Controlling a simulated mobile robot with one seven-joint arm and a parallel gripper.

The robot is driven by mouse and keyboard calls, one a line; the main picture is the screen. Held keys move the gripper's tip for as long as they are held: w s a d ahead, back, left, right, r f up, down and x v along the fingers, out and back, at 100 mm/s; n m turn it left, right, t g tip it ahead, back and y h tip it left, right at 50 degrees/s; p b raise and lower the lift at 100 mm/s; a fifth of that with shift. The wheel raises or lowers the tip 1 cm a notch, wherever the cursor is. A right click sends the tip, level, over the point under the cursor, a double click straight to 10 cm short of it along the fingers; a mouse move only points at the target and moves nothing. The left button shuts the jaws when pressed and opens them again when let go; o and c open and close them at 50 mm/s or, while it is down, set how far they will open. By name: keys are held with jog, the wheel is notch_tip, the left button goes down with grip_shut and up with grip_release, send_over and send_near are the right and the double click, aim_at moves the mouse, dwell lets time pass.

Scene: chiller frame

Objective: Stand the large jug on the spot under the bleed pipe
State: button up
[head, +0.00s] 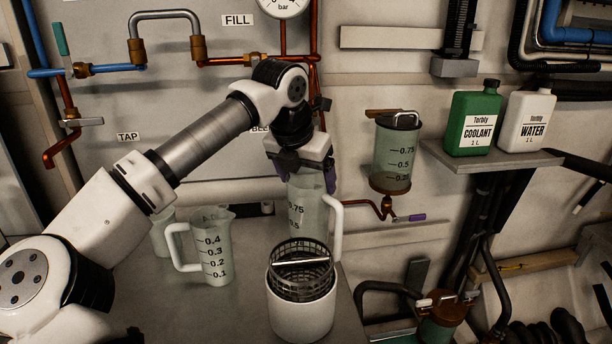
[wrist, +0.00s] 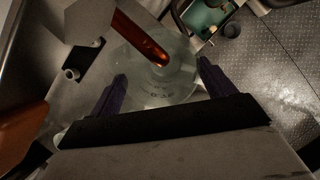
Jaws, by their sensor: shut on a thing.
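The large jug (head: 311,214) is clear, with 0.75 and 0.5 marks and a white handle on its right. My gripper (head: 308,174) is shut on its upper part from above, and the jug looks upright. Its foot is hidden behind the white strainer pot, so I cannot tell whether it touches the bench. In the wrist view the jug (wrist: 188,85) lies between the dark fingers (wrist: 162,74). There a copper pipe end (wrist: 143,40) overlaps the jug's mouth. The bleed label (head: 260,128) is partly covered by my arm.
A smaller jug (head: 216,251) stands left on the bench (head: 225,312), with another vessel (head: 163,236) behind it. A white pot (head: 302,315) with a mesh basket stands close in front of the large jug. A wall-mounted canister (head: 391,155) is to the right. Coolant (head: 473,121) and water (head: 525,122) bottles stand on a shelf.

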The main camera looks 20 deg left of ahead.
jog(key=shift+f, duration=0.15)
jog(key=o, duration=1.2)
jog(key=shift+o, duration=0.2)
jog(key=p+v, duration=0.7)
jog(key=v, duration=0.6)
jog(key=shift+r, duration=0.4)
jog(key=shift+s+f, duration=0.1)
jog(key=shift+s, duration=0.1)
